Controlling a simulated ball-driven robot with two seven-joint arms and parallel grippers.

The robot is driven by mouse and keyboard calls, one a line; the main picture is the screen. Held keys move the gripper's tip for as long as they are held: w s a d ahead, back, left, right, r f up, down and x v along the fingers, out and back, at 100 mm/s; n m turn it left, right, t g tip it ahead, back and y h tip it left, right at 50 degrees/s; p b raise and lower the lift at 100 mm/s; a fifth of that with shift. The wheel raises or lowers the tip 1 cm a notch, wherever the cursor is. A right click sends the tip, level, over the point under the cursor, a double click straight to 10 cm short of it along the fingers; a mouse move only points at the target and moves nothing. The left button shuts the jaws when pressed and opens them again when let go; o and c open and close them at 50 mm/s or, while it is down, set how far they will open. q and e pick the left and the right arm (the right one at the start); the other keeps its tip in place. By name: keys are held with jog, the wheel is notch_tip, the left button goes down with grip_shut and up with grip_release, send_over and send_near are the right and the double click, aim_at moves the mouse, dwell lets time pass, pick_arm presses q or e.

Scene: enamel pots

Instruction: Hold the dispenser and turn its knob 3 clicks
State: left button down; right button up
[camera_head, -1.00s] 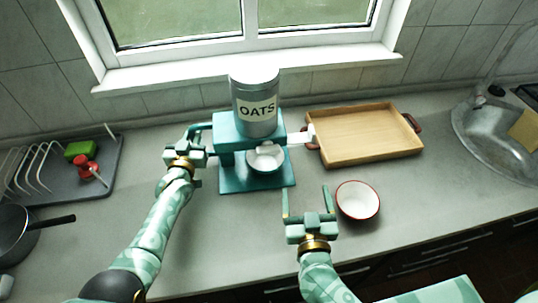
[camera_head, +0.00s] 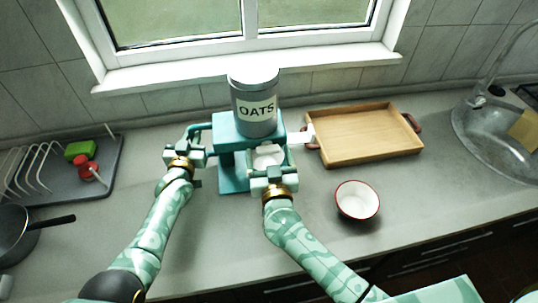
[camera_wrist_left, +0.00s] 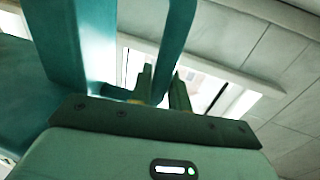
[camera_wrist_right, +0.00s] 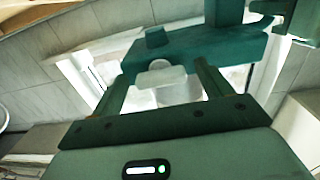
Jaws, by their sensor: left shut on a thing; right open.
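The dispenser is a teal stand (camera_head: 225,130) with a grey canister (camera_head: 254,100) labelled OATS on top. A teal handle bar projects from its left side; it also shows in the left wrist view (camera_wrist_left: 172,45). My left gripper (camera_head: 195,135) is shut on this handle. A pale knob (camera_head: 267,150) is on the dispenser's front, and it shows in the right wrist view (camera_wrist_right: 160,75). My right gripper (camera_head: 271,153) is open in front of the dispenser, its fingers on either side of the knob; contact cannot be told.
A red-rimmed white bowl (camera_head: 357,200) is at front right.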

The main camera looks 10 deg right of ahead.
jog(key=c, duration=1)
jog(key=shift+m, duration=0.3)
jog(key=m, duration=0.4)
jog(key=shift+a+m, duration=0.1)
jog(key=shift+m, duration=0.3)
jog(key=m, duration=0.5)
jog(key=shift+m, duration=0.3)
jog(key=o, duration=1)
